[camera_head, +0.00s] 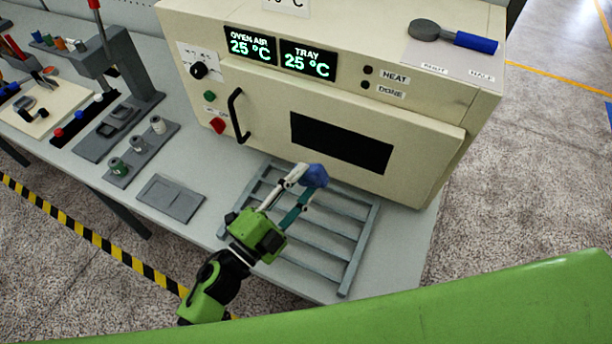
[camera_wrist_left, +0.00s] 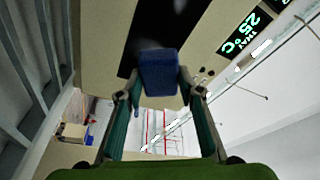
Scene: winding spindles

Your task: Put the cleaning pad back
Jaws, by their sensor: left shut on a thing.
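A blue cleaning pad (camera_head: 314,176) is held between the fingertips of my left gripper (camera_head: 300,186), in front of the oven door and above the slatted rack. In the left wrist view the pad (camera_wrist_left: 159,72) sits between the two fingertips of the left gripper (camera_wrist_left: 158,88), with the oven front behind it. My right gripper is not in either view. I cannot tell which spot on the bench is the pad's own place.
A cream oven (camera_head: 400,120) with a black handle (camera_head: 236,115) stands behind the grey slatted rack (camera_head: 345,262). A flat grey tray (camera_head: 170,198) and a spool holder (camera_head: 140,158) lie left. A blue-handled tool (camera_head: 455,38) lies on the oven. Bare bench shows left of the rack.

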